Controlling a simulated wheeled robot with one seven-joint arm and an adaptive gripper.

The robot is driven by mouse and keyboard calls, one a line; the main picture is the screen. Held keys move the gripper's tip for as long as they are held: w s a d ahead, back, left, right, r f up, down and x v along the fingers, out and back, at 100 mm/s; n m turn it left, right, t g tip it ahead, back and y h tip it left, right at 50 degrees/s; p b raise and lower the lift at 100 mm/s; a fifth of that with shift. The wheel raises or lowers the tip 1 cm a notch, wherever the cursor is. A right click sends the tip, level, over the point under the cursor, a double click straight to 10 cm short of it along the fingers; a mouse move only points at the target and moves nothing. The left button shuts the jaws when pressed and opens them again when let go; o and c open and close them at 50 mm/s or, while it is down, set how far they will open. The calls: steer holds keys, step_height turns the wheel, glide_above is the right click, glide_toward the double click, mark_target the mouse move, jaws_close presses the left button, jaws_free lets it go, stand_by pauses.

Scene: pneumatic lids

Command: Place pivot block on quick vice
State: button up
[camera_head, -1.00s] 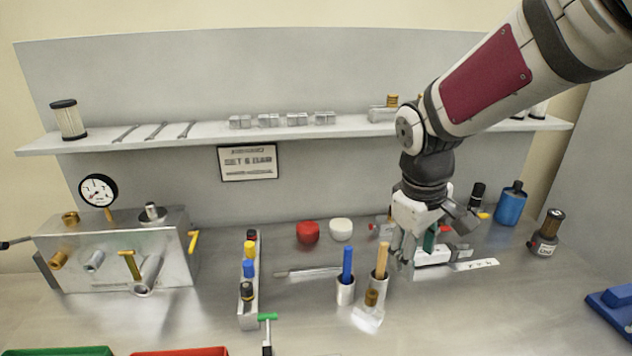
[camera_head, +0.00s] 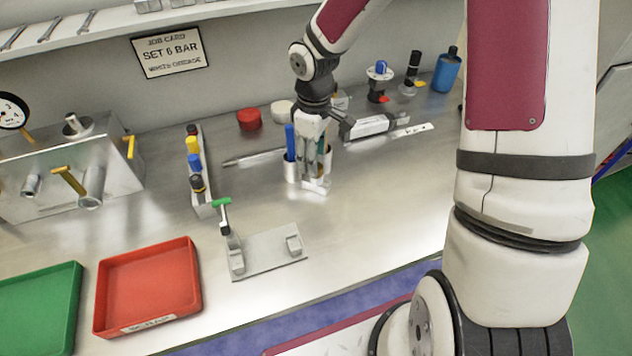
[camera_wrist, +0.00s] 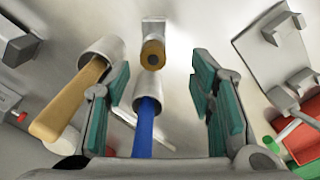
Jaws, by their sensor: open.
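The pivot block, a pale block with a brass bush, stands on the bench in front of the tool cups; it shows in the wrist view (camera_wrist: 153,28) ahead of my fingertips, and in the head view (camera_head: 316,186) it is partly hidden below my gripper. My gripper (camera_head: 316,165) is open and empty, pointing down over the cups and block; its teal pads show in the wrist view (camera_wrist: 158,85) with a gap between them. I take the grey base plate with two upright jaws and a green-handled lever as the quick vice (camera_head: 265,254); it also shows in the wrist view (camera_wrist: 275,55).
A cup with a blue-handled tool (camera_wrist: 147,92) and a cup with a wooden-handled tool (camera_wrist: 100,48) stand close to my fingers. A valve strip (camera_head: 203,170), red tray (camera_head: 150,288) and green tray (camera_head: 40,305) lie left. Bench right of the vice is clear.

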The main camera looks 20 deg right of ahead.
mark_target(316, 181)
steer(key=shift+w+d+f+p, duration=0.1)
steer(key=shift+d+f+p, duration=0.1)
steer(key=shift+f, duration=1.3)
steer(key=shift+w+d+f+p, duration=0.1)
steer(key=shift+d+f+p, duration=0.1)
steer(key=shift+f, duration=1.3)
steer(key=shift+a, duration=0.1)
jaws_close()
